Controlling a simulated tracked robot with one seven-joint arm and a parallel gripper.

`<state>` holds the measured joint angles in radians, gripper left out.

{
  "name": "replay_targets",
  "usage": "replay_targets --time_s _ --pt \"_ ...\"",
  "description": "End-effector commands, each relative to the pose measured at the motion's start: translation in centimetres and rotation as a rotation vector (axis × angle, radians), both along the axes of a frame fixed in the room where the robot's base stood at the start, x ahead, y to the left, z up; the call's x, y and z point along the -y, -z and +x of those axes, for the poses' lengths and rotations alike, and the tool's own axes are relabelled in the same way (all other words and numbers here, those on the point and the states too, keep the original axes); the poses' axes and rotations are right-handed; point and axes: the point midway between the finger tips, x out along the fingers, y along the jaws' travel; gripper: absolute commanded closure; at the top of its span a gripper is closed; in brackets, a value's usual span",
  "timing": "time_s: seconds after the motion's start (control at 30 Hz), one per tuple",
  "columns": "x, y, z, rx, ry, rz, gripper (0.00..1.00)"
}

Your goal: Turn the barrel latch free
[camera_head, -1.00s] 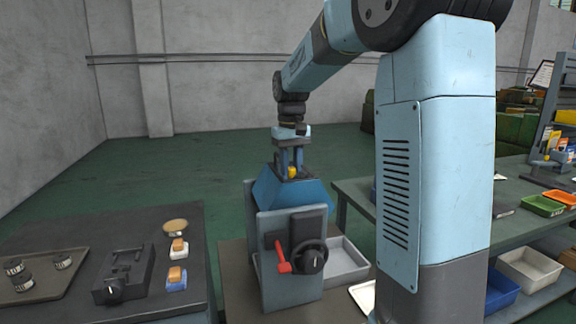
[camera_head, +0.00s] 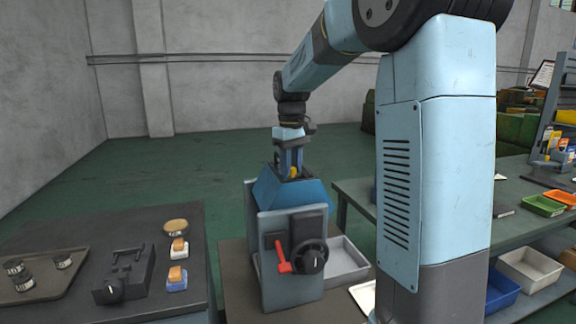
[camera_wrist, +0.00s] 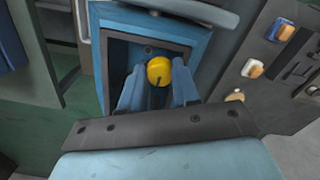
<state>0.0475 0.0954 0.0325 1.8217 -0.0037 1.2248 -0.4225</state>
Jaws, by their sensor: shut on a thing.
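The barrel latch shows as a round yellow knob (camera_wrist: 159,71) with a dark slot line, inside the recessed top of a blue housing (camera_wrist: 100,60). In the head view the yellow latch (camera_head: 293,172) sits at the top of the heading machine (camera_head: 290,225). My gripper (camera_head: 290,168) points down onto it from above. In the wrist view my gripper (camera_wrist: 158,84) has one blue finger on each side of the yellow knob, shut on it. The fingers hide the knob's sides.
A red lever (camera_head: 282,258) and a black handwheel (camera_head: 310,259) are on the machine's front. A grey bin (camera_head: 346,262) stands to its right. A dark table (camera_head: 60,240) at left holds a tray, a black fixture (camera_head: 125,275) and small blocks.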

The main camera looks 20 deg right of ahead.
Motion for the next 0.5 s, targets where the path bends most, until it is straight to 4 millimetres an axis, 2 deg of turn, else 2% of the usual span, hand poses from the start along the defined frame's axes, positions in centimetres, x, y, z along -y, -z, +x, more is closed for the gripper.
replay_targets --time_s 0.03,0.07,0.1,0.3,0.5 --pt "-0.01 -0.03 0.12 0.004 0.000 0.001 1.00" --pt "-0.01 -0.03 0.12 0.004 0.000 0.001 0.68" --pt "0.00 -0.03 0.11 0.003 0.000 0.000 0.64" --pt "0.01 -0.01 0.05 0.002 0.001 0.000 0.44" --pt "0.02 -0.01 0.02 0.001 0.001 0.000 0.43"
